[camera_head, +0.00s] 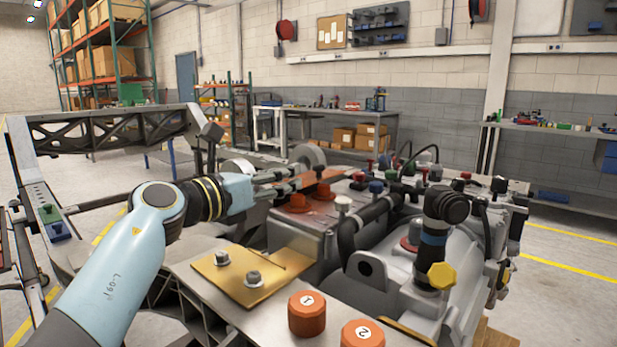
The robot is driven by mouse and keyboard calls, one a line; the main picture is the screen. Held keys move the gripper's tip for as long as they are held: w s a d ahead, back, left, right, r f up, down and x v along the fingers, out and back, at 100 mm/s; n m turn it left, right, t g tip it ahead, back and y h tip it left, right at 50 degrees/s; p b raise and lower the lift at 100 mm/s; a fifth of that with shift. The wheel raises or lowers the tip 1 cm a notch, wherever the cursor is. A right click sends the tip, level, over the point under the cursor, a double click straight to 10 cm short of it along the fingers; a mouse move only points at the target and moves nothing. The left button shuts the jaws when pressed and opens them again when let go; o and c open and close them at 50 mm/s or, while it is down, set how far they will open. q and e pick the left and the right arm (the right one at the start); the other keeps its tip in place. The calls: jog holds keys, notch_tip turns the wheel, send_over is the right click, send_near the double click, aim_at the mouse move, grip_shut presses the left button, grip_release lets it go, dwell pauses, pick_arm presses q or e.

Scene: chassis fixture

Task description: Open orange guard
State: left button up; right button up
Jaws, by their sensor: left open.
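My left gripper (292,182) reaches in from the left on a pale blue arm. Its dark fingers point right, over the back part of the grey chassis fixture (300,228), and are open. Low orange pieces, which look like the orange guard (297,204), sit on the fixture just below and beside the fingers. A flat orange strip (322,177) shows near the fingertips. The fingers partly cover this area, so I cannot tell whether they touch the orange parts or how far the guard is open. My right gripper is not in view.
Two orange caps marked 1 (307,313) and 2 (362,335) stand at the front. A brass plate (226,282) with two bolts lies left of them. Black hoses and a yellow knob (441,275) rise at the right. A workbench (340,113) stands behind.

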aim_at(315, 167)
pick_arm(q)
jog(key=x, duration=0.3)
jog(key=shift+w+d, duration=0.25)
jog(key=shift+d, duration=0.05)
jog(key=b+x, duration=0.1)
jog(key=x, duration=0.4)
jog(key=shift+w+d+b, duration=0.15)
jog(key=shift+w+b, duration=0.05)
jog(key=shift+b, duration=0.15)
jog(key=shift+w+d, duration=0.15)
jog(key=shift+w, duration=0.15)
jog(key=shift+d, duration=0.1)
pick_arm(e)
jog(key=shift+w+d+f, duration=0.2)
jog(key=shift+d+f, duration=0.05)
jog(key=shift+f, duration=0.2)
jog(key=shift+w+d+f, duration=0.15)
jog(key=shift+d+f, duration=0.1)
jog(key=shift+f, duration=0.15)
pick_arm(q)
jog(key=shift+c, duration=0.2)
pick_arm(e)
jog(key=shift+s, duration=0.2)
pick_arm(q)
jog(key=c, duration=0.7)
grip_shut()
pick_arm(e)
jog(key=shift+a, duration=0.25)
